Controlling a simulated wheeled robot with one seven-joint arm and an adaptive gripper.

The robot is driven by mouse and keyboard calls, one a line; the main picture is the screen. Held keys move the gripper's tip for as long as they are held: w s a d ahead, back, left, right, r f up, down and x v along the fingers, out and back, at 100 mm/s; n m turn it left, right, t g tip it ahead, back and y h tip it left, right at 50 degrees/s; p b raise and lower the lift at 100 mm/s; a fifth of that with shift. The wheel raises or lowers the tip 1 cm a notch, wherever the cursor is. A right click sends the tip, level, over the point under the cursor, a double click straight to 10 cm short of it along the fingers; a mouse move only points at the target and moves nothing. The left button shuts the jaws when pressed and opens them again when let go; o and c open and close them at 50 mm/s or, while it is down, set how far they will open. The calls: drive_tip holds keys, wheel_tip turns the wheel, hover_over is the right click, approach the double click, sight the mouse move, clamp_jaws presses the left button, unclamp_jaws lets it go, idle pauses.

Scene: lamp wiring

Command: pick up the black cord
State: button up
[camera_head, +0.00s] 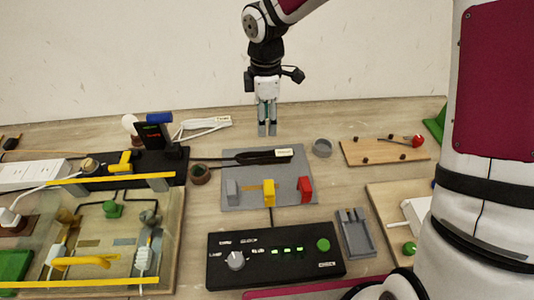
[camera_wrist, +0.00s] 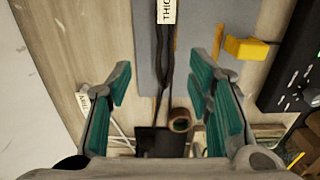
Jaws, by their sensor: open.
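The black cord (camera_head: 255,159) lies across the back of a grey board (camera_head: 229,205) and carries a white tag (camera_head: 284,153). In the wrist view the black cord (camera_wrist: 164,65) runs lengthwise between the fingers, its tag at the top edge reading "THIC", the rest cut off. My gripper (camera_head: 267,131) points down above the far edge of the board, behind and above the cord. In the wrist view my gripper (camera_wrist: 165,78) has its teal fingers spread wide with nothing between the pads.
A white cord (camera_head: 203,126) with a tag lies to the left. A brown ring (camera_head: 200,174) sits by the board's left edge, a grey cup (camera_head: 322,148) at its right. Yellow (camera_head: 268,191) and red (camera_head: 305,190) blocks stand on the board. A black control box (camera_head: 275,254) is in front.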

hover_over(265, 155)
drive_tip(key=f, duration=0.4)
drive_tip(key=w+f, duration=0.1)
drive_tip(key=f, duration=0.1)
drive_tip(key=shift+d+f, duration=0.15)
drive_tip(key=shift+f, duration=0.15)
drive_tip(key=f, duration=0.2)
drive_tip(key=s+f+p, duration=0.1)
drive_tip(key=f, duration=0.1)
drive_tip(key=shift+f, duration=0.7)
drive_tip(key=shift+w, duration=0.1)
clamp_jaws()
